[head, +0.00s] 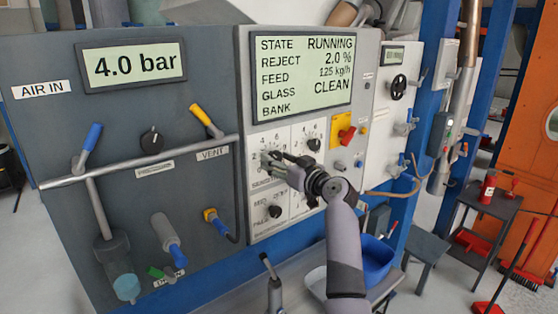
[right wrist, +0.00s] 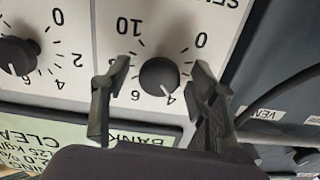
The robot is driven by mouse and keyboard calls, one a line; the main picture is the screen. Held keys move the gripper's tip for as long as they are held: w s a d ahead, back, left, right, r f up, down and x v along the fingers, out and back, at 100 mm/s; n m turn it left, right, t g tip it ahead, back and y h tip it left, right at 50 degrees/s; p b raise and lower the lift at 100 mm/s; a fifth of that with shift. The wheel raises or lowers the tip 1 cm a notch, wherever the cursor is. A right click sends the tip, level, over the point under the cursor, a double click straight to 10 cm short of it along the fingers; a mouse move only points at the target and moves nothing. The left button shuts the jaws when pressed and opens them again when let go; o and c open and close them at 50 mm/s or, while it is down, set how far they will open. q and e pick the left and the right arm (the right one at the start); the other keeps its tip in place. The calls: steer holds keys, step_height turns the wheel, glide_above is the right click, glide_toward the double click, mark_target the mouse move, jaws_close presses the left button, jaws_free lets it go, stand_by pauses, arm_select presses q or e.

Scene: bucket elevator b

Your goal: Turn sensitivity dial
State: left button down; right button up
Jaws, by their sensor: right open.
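The sensitivity dial (right wrist: 159,77) is a round black knob on a white panel, with a printed scale that includes 0, 4, 6 and 10. The right wrist view shows it upside down, with its white pointer mark close to 4. My right gripper (right wrist: 155,80) is open, with one finger on each side of the knob. Whether the fingers touch it is not clear. In the head view my right gripper (head: 279,162) is at the upper-left dial of the panel and hides most of that knob.
A second dial (head: 314,144) is close on the right, and a third dial (head: 275,212) is below. The display (head: 303,73) above reads RUNNING, reject 2.0 %. A red knob on a yellow plate (head: 347,131) is farther right. A grey rail (head: 140,163) crosses the panel at left.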

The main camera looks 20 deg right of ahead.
steer(key=shift+c, duration=0.5)
steer(key=c, duration=1.1)
steer(key=shift+o, duration=0.2)
steer(key=shift+m, duration=0.4)
steer(key=m, duration=0.2)
steer(key=shift+m, duration=0.3)
steer(key=shift+m+p, duration=0.55)
steer(key=shift+m, duration=1.65)
steer(key=o, duration=1.2)
steer(key=shift+c, duration=0.2)
